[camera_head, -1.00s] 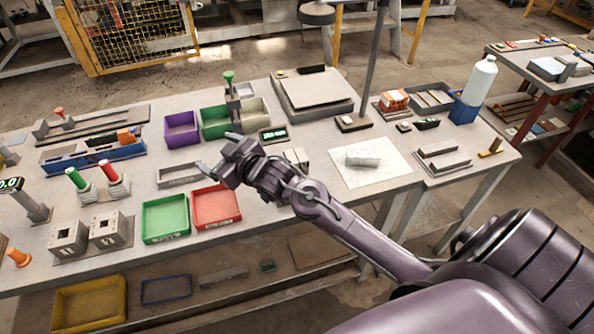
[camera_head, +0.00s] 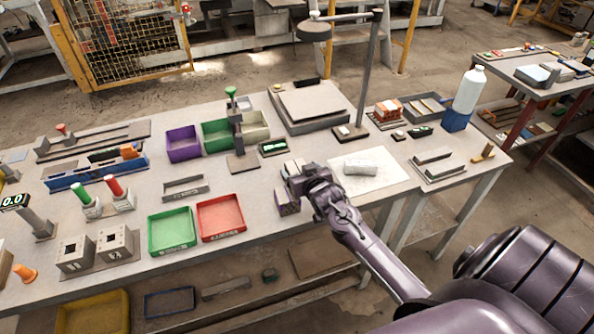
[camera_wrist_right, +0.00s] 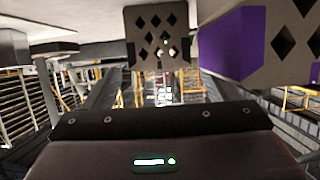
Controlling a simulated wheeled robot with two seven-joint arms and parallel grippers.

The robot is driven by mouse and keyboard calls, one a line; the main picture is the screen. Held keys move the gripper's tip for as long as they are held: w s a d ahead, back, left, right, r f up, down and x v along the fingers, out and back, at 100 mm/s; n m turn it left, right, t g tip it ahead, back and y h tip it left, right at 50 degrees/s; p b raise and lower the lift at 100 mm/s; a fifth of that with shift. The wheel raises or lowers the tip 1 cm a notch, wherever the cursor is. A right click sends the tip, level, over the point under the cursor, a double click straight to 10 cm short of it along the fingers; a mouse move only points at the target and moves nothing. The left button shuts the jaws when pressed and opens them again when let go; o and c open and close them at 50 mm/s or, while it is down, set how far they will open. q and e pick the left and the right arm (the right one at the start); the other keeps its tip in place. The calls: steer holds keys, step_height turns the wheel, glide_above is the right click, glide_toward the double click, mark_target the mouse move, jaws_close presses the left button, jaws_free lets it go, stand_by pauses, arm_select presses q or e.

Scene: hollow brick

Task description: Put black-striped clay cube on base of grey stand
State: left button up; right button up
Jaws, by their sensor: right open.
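My right gripper (camera_head: 290,192) is open over the middle of the table, in front of the small pale blocks (camera_head: 293,166), which it partly hides. In the right wrist view, a grey clay cube (camera_wrist_right: 139,24) with diamond-shaped holes and dark edge bands stands ahead, between the open fingers (camera_wrist_right: 158,88). I cannot tell for certain that it is the black-striped one. A purple-sided cube (camera_wrist_right: 226,45) is close on the right. A grey stand with a green knob has a flat base (camera_head: 243,164) left of the gripper. My left gripper is not in view.
A red tray (camera_head: 220,219) and a green tray (camera_head: 171,230) lie front left of the gripper. A white sheet with a grey block (camera_head: 361,167) lies to its right. A lamp post base (camera_head: 349,133) stands behind. Purple and green bins (camera_head: 183,145) are at the back.

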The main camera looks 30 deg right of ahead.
steer(key=shift+w+d+f, duration=0.1)
steer(key=shift+w+f, duration=0.25)
steer(key=shift+w, duration=0.25)
steer(key=shift+s+r, duration=0.1)
steer(key=shift+c, duration=0.6)
steer(key=c, duration=1)
steer(key=shift+c, duration=0.6)
steer(key=shift+r, duration=0.15)
